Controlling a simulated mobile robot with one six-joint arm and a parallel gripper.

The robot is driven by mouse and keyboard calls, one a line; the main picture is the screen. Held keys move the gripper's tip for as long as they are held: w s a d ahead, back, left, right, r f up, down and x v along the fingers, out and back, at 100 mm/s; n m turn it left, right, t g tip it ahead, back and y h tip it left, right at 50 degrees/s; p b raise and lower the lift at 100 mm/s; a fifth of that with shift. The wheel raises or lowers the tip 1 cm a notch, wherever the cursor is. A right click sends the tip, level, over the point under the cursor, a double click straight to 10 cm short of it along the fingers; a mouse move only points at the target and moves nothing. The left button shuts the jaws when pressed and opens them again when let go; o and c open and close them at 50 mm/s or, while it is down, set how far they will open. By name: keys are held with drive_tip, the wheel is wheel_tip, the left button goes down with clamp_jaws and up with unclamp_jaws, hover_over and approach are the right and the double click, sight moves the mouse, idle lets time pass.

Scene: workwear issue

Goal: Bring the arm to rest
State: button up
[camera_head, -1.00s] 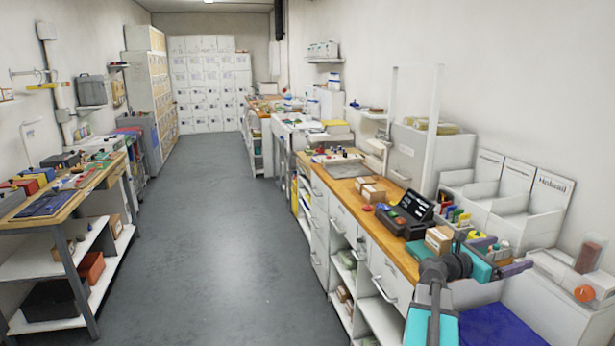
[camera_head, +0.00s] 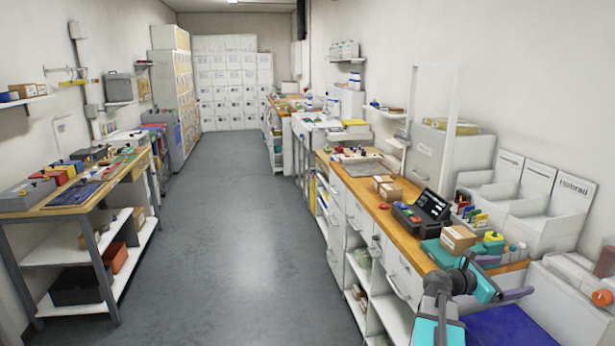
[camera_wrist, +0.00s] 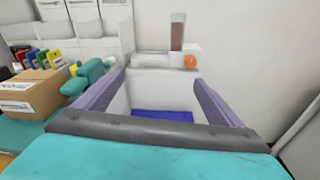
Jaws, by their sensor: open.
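My gripper (camera_head: 503,277) is at the right front in the head view, beside the near end of the wooden counter (camera_head: 407,248). In the wrist view its two purple fingers (camera_wrist: 160,100) stand wide apart with nothing between them. A blue surface (camera_wrist: 162,115) shows beyond and below the gap; it also shows in the head view (camera_head: 508,328). A cardboard box (camera_wrist: 42,95) lies to the left of the fingers in the wrist view, on a teal surface. Part of the counter's near end is hidden behind my arm.
A black terminal (camera_head: 425,210) and small boxes (camera_head: 387,187) stand on the counter. White sorting bins (camera_head: 545,210) stand against the right wall. A workbench (camera_head: 75,200) with shelves stands at the left. The grey floor aisle (camera_head: 235,230) between them is clear.

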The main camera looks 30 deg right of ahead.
drive_tip(key=w+a+f+m+t+y+b, duration=0.1)
drive_tip(key=w+a+f+m+y, duration=0.2)
drive_tip(key=a+f, duration=0.85)
drive_tip(key=w+a+f+m+y+b, duration=0.15)
drive_tip(key=w+a+f, duration=0.25)
drive_tip(key=a+f, duration=0.75)
drive_tip(key=w+a+f+m+t+y+b, duration=0.15)
drive_tip(key=w+a+f+y, duration=0.35)
drive_tip(key=f, duration=1.2)
drive_tip(key=s+a+f+m+g+y+b, duration=0.1)
drive_tip(key=s+a+f+m, duration=0.15)
drive_tip(key=a+f, duration=0.6)
drive_tip(key=s+a+f+m+g+y+b, duration=0.15)
drive_tip(key=s+a+f, duration=0.35)
drive_tip(key=a, duration=0.7)
drive_tip(key=s+a+f+m+y, duration=0.1)
drive_tip(key=s+a+f, duration=0.2)
drive_tip(key=a, duration=0.3)
drive_tip(key=s+a+f+m+g+y+b, duration=0.1)
drive_tip(key=s+a+f, duration=0.2)
drive_tip(key=a, duration=0.3)
drive_tip(key=s+a+f+m+g+y+b, duration=0.1)
drive_tip(key=s+a+f+m+y, duration=0.1)
drive_tip(key=s+a, duration=0.3)
drive_tip(key=shift+s+a+f, duration=0.3)
drive_tip(key=shift+a+f, duration=0.25)
drive_tip(key=shift+f, duration=0.25)
